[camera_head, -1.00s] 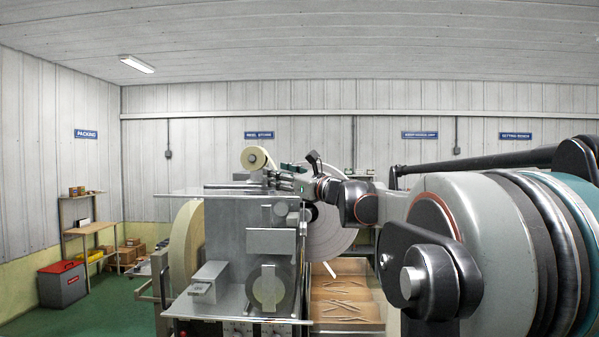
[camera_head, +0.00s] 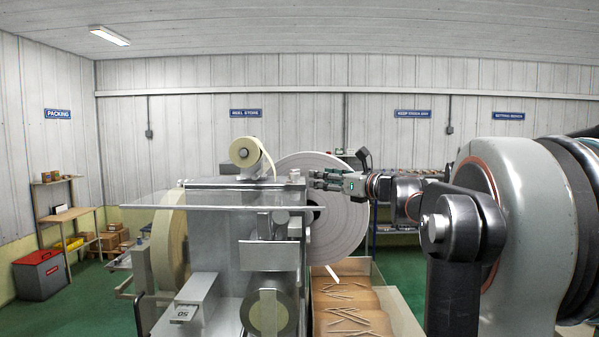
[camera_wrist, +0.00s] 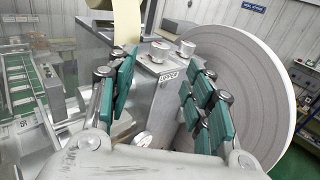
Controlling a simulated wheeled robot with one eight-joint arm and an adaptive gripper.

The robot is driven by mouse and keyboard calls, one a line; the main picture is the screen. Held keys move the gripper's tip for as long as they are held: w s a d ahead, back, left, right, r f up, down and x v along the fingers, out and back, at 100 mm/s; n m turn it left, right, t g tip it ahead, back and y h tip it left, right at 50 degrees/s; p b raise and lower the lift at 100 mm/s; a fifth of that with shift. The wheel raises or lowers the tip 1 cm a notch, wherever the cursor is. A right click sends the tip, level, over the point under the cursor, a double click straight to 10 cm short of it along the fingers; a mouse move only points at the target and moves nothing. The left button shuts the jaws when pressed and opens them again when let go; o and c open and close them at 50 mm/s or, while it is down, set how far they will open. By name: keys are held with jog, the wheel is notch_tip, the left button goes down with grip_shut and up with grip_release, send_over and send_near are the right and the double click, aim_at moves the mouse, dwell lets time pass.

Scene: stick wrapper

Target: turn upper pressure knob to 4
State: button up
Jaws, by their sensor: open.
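My gripper (camera_wrist: 158,83) is open and empty in the wrist view, with green pads on both sides. Beyond and between its fingers is the grey machine's top edge, with a plate marked UPPER (camera_wrist: 171,76). A silver round knob (camera_wrist: 160,51) stands just above that plate, and a second silver knob (camera_wrist: 187,47) stands to its right. I cannot read a number on either. The gripper is apart from both. In the head view my gripper (camera_head: 322,179) is just right of the machine's top right corner, where a small knob (camera_head: 294,174) shows.
A large pale reel (camera_wrist: 250,75) stands close to the right finger and also shows in the head view (camera_head: 345,230). A cream tape roll (camera_head: 250,155) sits on the machine top. A clear shelf (camera_head: 220,203) juts from the front.

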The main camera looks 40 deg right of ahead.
aim_at(298, 174)
jog(key=w, duration=0.3)
jog(key=w+a+p, duration=0.1)
jog(key=w, duration=0.3)
jog(key=w+p, duration=0.1)
jog(key=w, duration=0.3)
jog(key=shift+a, duration=0.2)
jog(key=c, duration=1)
